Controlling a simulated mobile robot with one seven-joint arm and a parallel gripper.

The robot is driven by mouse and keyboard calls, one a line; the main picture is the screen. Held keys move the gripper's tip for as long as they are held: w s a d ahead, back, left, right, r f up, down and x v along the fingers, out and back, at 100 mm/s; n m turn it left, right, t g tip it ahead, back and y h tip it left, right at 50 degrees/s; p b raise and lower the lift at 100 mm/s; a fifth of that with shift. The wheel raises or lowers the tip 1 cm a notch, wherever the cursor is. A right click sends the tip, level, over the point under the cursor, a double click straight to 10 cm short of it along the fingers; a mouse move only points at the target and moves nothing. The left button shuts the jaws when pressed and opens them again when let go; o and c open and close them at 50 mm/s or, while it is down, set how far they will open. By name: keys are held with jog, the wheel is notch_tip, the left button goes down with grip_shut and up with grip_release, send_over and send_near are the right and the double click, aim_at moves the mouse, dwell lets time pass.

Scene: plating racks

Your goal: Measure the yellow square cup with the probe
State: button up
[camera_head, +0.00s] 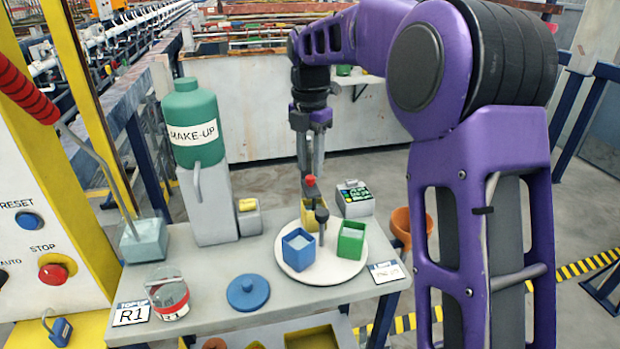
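The yellow square cup (309,221) stands at the back of a round white plate (295,275), partly hidden by a dark upright post (322,228) with a rounded top. My gripper (311,176) points down just above the yellow cup. A slim dark piece with a red knob (311,181) shows at its fingertips, over the cup's opening. It may be the probe; whether the fingers hold it, and whether its lower end is inside the cup, I cannot tell. A small meter (354,198) with a lit green display stands behind the plate to the right.
A blue square cup (298,250) and a green one (351,241) share the plate. A blue round lid (248,292), a clear jar (168,295) and a green-topped MAKE-UP bottle (200,150) stand left. An orange bucket (411,228) is beyond the table's right edge.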

aim_at(311, 195)
jog(key=shift+f, duration=1.45)
jog(key=shift+c, duration=0.3)
grip_shut()
